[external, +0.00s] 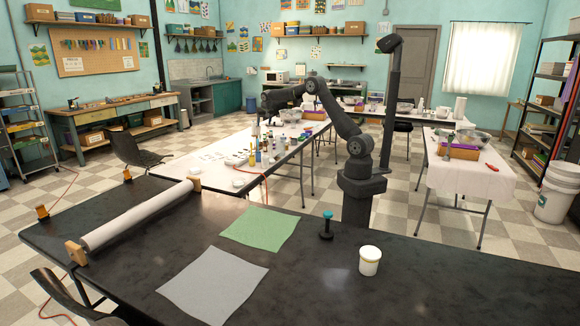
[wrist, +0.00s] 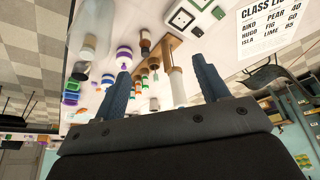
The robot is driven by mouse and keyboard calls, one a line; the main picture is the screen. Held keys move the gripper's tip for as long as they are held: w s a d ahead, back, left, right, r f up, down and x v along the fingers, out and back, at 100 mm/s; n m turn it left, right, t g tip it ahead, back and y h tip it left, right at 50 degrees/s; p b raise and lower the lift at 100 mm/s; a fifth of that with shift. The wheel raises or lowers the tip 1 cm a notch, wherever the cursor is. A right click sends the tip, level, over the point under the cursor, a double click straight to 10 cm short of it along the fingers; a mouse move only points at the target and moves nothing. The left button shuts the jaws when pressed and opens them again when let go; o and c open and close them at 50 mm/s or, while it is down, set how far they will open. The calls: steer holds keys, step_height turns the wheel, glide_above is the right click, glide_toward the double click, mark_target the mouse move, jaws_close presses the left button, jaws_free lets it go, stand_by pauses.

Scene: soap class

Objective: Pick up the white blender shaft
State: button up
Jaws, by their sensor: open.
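My gripper (external: 268,103) is raised over the white-covered table (external: 205,160) in the external view. In the wrist view, my gripper (wrist: 160,67) is open, its two dark blue-grey fingers wide apart. A slim white upright cylinder (wrist: 178,88), which looks like the white blender shaft, shows between the fingers, closer to the right one. It appears beyond the fingertips and not held; its lower part in the picture is hidden behind my gripper. I cannot make it out for sure in the external view.
Several bottles and jars (wrist: 123,55) stand close by on the table, around a wooden rack (wrist: 167,45). A black table (external: 320,270) in front holds a white tub (external: 370,262).

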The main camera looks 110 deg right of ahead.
step_height(320, 180, up, 8)
steer(key=f, duration=0.1)
glide_above(271, 136)
steer(key=a, duration=0.5)
steer(key=x, duration=1.1)
steer(key=shift+s+d+f, duration=0.1)
steer(key=shift+d, duration=0.05)
steer(key=shift+m, duration=0.3)
steer(key=shift+s+x, duration=0.15)
steer(key=shift+x, duration=1.2)
steer(key=shift+s+x, duration=0.15)
steer(key=shift+x, duration=1.2)
steer(key=shift+c, duration=0.2)
jaws_close()
